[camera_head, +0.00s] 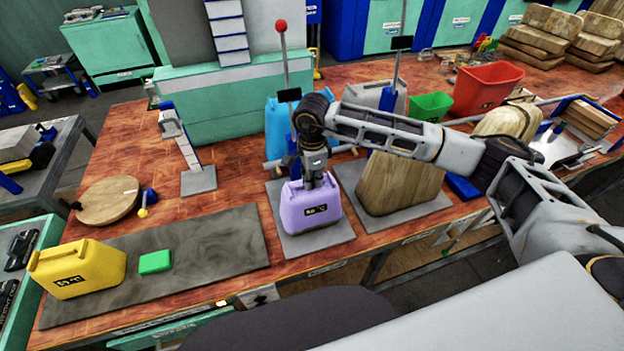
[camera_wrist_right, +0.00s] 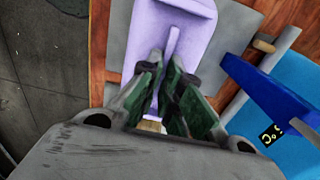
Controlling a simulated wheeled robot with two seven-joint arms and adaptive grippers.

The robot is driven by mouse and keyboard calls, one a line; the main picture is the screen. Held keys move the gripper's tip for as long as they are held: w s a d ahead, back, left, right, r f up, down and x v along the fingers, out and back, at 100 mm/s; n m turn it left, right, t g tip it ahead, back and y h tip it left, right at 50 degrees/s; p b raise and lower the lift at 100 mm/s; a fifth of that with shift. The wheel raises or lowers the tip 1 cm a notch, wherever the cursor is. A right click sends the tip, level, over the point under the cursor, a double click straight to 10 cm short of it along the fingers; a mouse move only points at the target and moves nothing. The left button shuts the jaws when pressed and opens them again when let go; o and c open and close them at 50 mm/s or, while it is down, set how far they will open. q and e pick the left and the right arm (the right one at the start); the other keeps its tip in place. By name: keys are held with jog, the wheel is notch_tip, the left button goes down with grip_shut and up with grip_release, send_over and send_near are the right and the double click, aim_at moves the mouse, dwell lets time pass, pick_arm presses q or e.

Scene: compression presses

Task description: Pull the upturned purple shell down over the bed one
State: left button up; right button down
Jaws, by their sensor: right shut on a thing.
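The purple shell (camera_head: 311,207), shaped like a canister with a dark label, sits low over the grey plate of a press (camera_head: 329,244). Whether it rests fully on the plate or on something inside I cannot tell. My right gripper (camera_head: 314,184) comes down on its top from above. In the right wrist view the gripper (camera_wrist_right: 165,80) is shut on a thin purple ridge of the shell (camera_wrist_right: 165,22), which stands between its green-padded fingers. The fingers hide part of the shell's top. My left gripper is not in view.
A blue post with a red knob (camera_head: 281,26) rises behind the shell. To the right, a wooden block (camera_head: 395,185) stands on another plate. A yellow canister (camera_head: 78,268) and green block (camera_head: 154,262) lie on a dark mat (camera_head: 205,255). A light-blue canister (camera_head: 277,125) stands behind.

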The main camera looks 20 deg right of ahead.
jog(key=shift+f, duration=0.15)
jog(key=c, duration=1.5)
grip_release()
jog(key=shift+c, duration=0.2)
jog(key=shift+r, duration=0.2)
notch_tip(320, 180, up, 12)
jog(key=shift+f, duration=0.2)
